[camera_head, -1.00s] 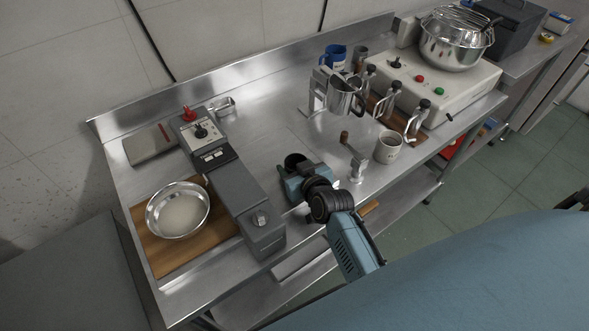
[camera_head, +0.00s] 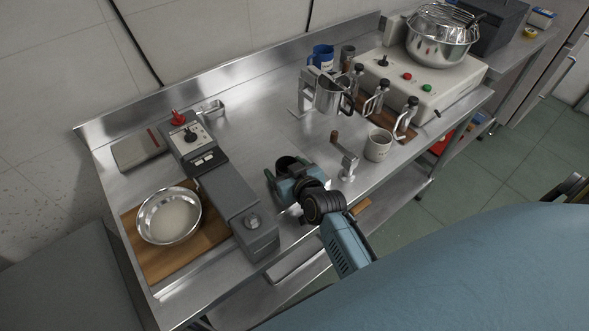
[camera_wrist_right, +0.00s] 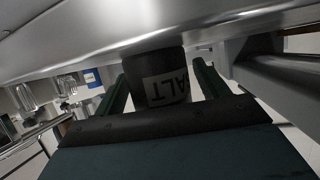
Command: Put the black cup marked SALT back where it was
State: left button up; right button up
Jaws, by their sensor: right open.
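The black cup (camera_head: 287,163) stands on the steel table, to the right of the long grey machine. In the right wrist view the cup (camera_wrist_right: 160,72) shows a white label with "ALT" readable, the rest cut off by the angle. My right gripper (camera_head: 288,172) is open, with one green finger on each side of the cup. In the wrist view the fingers (camera_wrist_right: 163,85) stand apart from the cup's sides, with small gaps. The cup's lower part is partly hidden behind the gripper in the head view. My left gripper is not in view.
The grey machine (camera_head: 233,204) stands close to the left of the gripper. A metal bowl (camera_head: 152,232) of white contents sits on a wooden board. A crank clamp (camera_head: 345,160) and a pale mug (camera_head: 378,145) stand to the right. Bare table lies behind the cup.

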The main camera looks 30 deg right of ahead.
jog(key=p+v, duration=0.1)
jog(key=v, duration=1)
jog(key=shift+s+p, duration=0.3)
jog(key=shift+s, duration=0.05)
jog(key=shift+a+r, duration=0.1)
